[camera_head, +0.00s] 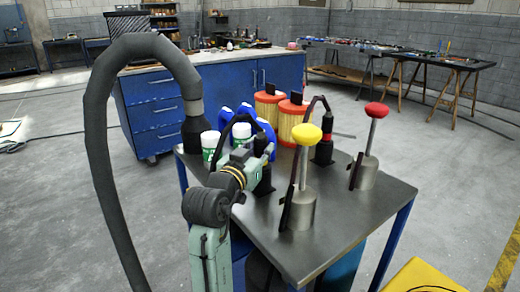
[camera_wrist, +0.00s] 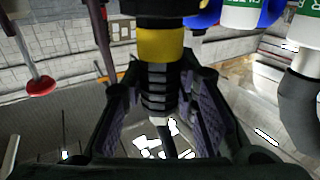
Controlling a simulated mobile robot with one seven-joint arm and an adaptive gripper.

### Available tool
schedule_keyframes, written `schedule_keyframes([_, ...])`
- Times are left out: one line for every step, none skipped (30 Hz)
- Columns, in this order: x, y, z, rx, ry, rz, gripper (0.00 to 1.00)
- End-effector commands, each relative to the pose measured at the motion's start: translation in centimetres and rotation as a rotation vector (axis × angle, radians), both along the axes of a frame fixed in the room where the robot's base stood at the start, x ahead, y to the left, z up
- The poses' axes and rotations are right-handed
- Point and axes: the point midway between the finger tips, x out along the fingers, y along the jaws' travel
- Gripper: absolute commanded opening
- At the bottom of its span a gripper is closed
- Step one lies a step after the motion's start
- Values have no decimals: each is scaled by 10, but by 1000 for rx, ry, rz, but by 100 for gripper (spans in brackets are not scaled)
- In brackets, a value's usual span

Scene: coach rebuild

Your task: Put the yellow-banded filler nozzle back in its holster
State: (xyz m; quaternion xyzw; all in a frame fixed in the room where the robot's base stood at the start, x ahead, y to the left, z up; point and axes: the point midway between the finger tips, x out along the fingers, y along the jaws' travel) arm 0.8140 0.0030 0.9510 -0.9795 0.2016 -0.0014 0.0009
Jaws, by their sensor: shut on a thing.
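The yellow-banded filler nozzle (camera_wrist: 160,46) is black and ribbed below its yellow band. My gripper (camera_wrist: 162,85) is shut around the ribbed part, one finger on each side. In the head view my gripper (camera_head: 258,158) is over the left part of the steel-topped table (camera_head: 330,230) and hides the band. A thin black hose (camera_head: 226,130) arches beside it. A red-banded nozzle (camera_head: 325,150) stands upright at the back of the table. I cannot make out the yellow nozzle's holster clearly, nor whether the nozzle's lower end touches anything.
A yellow-knobbed post (camera_head: 304,160) and a red-knobbed post (camera_head: 372,140) rise from metal cylinders on the table. White bottles (camera_head: 210,142), blue containers (camera_head: 226,118) and orange filters (camera_head: 268,107) stand behind. A thick grey hose (camera_head: 95,140) arches at left. The table's front right is clear.

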Motion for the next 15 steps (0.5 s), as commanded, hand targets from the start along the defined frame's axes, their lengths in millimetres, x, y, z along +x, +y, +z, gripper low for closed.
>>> schedule_keyframes([0,0,-4,1,6,-1,0])
schedule_keyframes([0,0,-4,1,6,-1,0])
schedule_keyframes([0,0,-4,0,8,-1,0])
schedule_keyframes([1,0,-4,0,9,-1,0])
schedule_keyframes([1,0,-4,0,9,-1,0])
schedule_keyframes([1,0,-5,1,9,-1,0])
schedule_keyframes([1,0,-5,0,11,-1,0])
schedule_keyframes([1,0,-5,0,11,-1,0])
schedule_keyframes([1,0,-5,1,12,-1,28])
schedule_keyframes([1,0,-6,1,12,-1,30])
schedule_keyframes([1,0,-6,0,11,-1,32])
schedule_keyframes([1,0,-5,0,11,-1,35])
schedule_keyframes([1,0,-5,0,10,-1,37])
schedule_keyframes([1,0,-5,0,10,-1,39])
schedule_keyframes([1,0,-4,0,9,-1,42])
